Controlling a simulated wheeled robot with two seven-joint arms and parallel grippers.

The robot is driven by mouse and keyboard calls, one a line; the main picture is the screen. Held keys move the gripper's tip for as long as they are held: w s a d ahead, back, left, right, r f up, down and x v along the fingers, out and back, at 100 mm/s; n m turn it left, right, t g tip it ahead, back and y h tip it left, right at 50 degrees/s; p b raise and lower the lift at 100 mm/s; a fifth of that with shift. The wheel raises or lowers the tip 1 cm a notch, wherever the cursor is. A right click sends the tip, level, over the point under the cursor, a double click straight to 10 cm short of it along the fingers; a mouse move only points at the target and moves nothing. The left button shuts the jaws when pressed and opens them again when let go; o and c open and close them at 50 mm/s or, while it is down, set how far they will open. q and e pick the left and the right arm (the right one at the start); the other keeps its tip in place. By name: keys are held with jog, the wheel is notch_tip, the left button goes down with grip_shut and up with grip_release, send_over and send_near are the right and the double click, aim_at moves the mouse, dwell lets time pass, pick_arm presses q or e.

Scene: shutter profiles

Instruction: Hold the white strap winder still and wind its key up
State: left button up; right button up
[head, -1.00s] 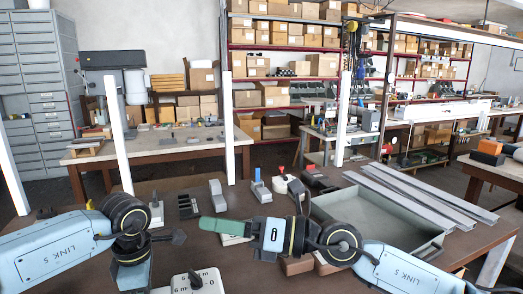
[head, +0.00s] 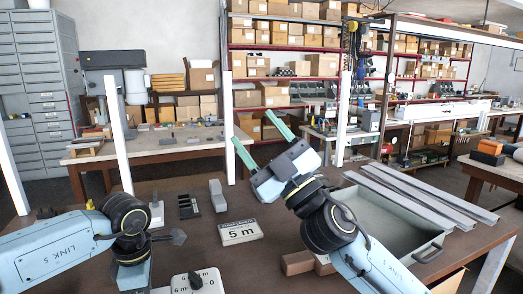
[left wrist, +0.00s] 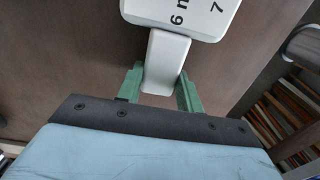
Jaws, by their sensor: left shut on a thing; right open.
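The white strap winder (head: 178,285) lies at the front edge of the head view, cut off by the frame. Its white face carries printed numbers and a dark grey key (head: 195,281). In the left wrist view its numbered body (left wrist: 185,12) is at the top, with a white tongue (left wrist: 165,62) coming down from it. My left gripper (left wrist: 160,88) is shut on that tongue, a green finger on each side. My right gripper (head: 252,126) is open and empty, raised well away from the winder, its green fingers pointing up and left.
A white "5 m" plate (head: 240,232) lies mid-table. Behind it are a grey upright block (head: 217,195) and a dark slotted holder (head: 188,206). A grey tray (head: 385,220) and long metal profiles (head: 425,195) are at the right. Brown blocks (head: 298,262) lie before the tray.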

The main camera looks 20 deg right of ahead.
jog(key=shift+w+d+m+t+h, duration=0.15)
jog(key=shift+d+m+t+h, duration=0.15)
jog(key=shift+m+h, duration=0.4)
jog(key=shift+y, duration=0.3)
pick_arm(q)
jog(key=o, duration=1.1)
jog(key=shift+o, duration=0.2)
jog(key=shift+r, duration=0.1)
pick_arm(e)
jog(key=shift+r, duration=0.1)
pick_arm(q)
jog(key=shift+r+p, duration=1.6)
jog(key=shift+r, duration=1.85)
pick_arm(e)
notch_tip(320, 180, up, 3)
jog(key=shift+r, duration=0.1)
